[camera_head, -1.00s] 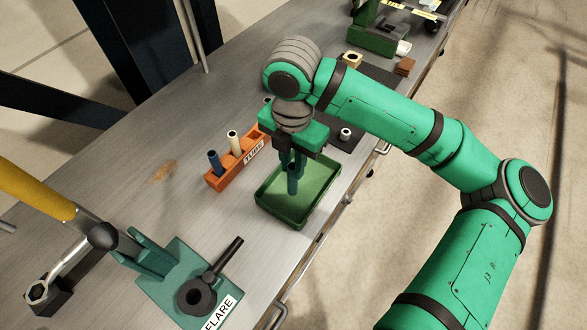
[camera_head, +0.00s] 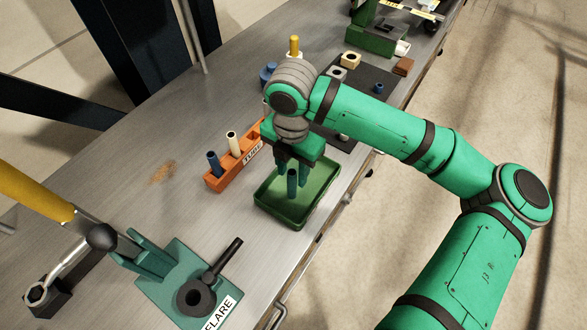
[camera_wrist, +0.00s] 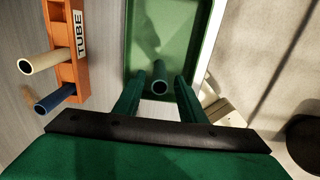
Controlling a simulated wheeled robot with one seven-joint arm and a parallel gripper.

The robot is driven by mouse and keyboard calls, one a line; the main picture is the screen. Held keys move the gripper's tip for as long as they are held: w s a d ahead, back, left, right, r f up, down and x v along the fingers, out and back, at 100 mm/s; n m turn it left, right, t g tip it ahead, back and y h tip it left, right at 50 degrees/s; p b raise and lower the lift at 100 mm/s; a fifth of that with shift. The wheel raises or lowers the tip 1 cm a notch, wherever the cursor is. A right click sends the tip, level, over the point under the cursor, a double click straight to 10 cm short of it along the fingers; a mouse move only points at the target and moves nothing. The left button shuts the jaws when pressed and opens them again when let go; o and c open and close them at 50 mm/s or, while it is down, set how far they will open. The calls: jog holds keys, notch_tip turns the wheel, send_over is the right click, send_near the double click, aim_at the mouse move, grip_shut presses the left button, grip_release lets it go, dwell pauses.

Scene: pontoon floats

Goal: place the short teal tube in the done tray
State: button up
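The short teal tube (camera_head: 292,184) stands upright in the green done tray (camera_head: 268,207). In the wrist view, the tube (camera_wrist: 159,80) shows end-on, over the tray (camera_wrist: 203,50). My gripper (camera_head: 292,172) is low over the tray, pointing down. In the wrist view, the fingers of my gripper (camera_wrist: 158,88) stand on either side of the tube, with a visible gap on each side. The gripper looks open. The tube's foot is partly hard to make out.
An orange rack (camera_head: 222,179) labelled TUBE, holding a blue tube (camera_head: 214,163) and a cream tube (camera_head: 233,143), stands just left of the tray. A teal FLARE fixture (camera_head: 185,285) with a dark handle is at front left. A dark mat (camera_head: 368,97) with small parts lies behind.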

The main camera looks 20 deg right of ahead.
notch_tip(320, 180, up, 12)
dwell(0.6)
dwell(0.4)
